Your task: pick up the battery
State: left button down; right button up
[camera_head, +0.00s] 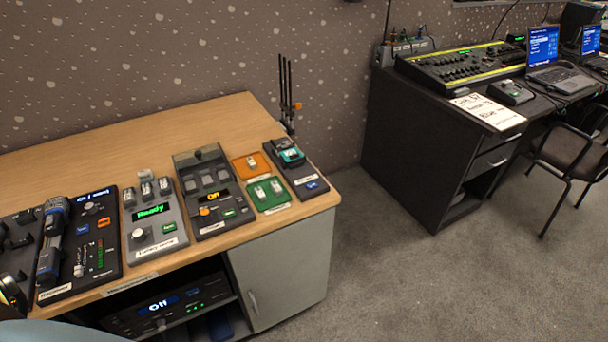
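Small pale battery-like pieces lie in two shallow trays near the right end of the wooden desk. One piece (252,162) sits in the orange tray (239,170). A pair of pieces (268,189) sits in the green tray (270,207). I cannot tell which of these is the task's battery. A black unit (309,187) with a teal item (292,156) on it stands right of the trays. Neither my left nor my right gripper shows in the view.
Left of the trays are a fader box (209,181) reading "Off", a grey unit (152,220) reading "Ready", and a microphone (52,235). Antenna-like rods (286,90) rise behind the black unit. The desk's back (130,140) is clear. A black desk (415,140) stands right.

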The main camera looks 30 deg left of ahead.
aim_at(258, 191)
jog(key=u, duration=0.2)
jog(key=i, duration=0.85)
jog(key=u, duration=0.65)
